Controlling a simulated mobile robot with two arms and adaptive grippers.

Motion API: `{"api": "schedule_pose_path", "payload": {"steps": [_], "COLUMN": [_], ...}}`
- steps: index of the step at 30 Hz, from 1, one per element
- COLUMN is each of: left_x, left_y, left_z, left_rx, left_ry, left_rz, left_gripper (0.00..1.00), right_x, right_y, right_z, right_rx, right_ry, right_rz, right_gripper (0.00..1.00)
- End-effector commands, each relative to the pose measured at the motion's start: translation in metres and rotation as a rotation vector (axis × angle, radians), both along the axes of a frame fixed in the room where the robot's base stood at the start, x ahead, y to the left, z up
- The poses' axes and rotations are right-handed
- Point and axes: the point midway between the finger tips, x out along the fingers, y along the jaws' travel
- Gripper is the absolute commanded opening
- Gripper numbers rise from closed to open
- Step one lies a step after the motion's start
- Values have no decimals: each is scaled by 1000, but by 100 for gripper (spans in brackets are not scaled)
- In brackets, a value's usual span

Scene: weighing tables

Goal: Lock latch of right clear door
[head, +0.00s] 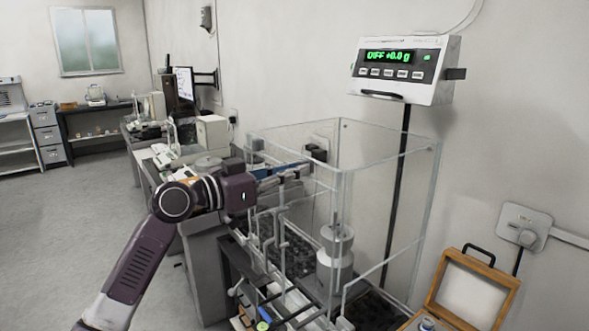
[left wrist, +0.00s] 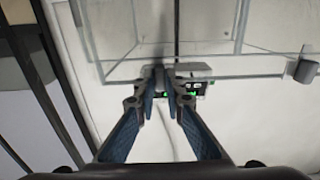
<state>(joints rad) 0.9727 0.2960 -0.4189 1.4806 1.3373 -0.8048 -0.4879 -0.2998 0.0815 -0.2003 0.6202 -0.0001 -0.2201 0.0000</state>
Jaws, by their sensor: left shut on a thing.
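The clear enclosure (head: 392,160) stands on the weighing table, with clear door panels and metal rods at its front. My left gripper (head: 306,169) is at the upper front edge of the enclosure, beside the right clear door (head: 313,200). Its blue fingers (left wrist: 160,84) are closed together in the left wrist view on a small thing at the clear panel's edge, apparently the latch. The fingers hide most of the latch, so its locked or unlocked position cannot be told. My right gripper is not in view.
Inside the enclosure stands a stack of grey weights (head: 335,262). An open wooden case (head: 470,291) is at the lower right. Open floor (head: 75,235) lies at the left.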

Motion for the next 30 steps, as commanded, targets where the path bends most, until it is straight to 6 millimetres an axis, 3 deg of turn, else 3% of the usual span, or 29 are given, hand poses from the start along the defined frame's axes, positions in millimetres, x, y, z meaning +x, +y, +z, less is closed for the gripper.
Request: {"api": "schedule_pose_path", "payload": {"steps": [14,15,20,30], "left_x": [0,0,0,-2], "left_y": [0,0,0,4], "left_z": [-3,-3,-2,-1], "left_rx": [-6,-6,-7,-7], "left_ry": [18,18,16,13], "left_rz": [-2,-2,-1,0], "left_gripper": [0,11,28,28], "right_x": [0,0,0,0], "right_y": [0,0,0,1], "right_z": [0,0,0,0], "right_rx": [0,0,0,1], "right_ry": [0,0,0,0], "right_rz": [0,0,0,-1], "right_gripper": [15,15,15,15]}}
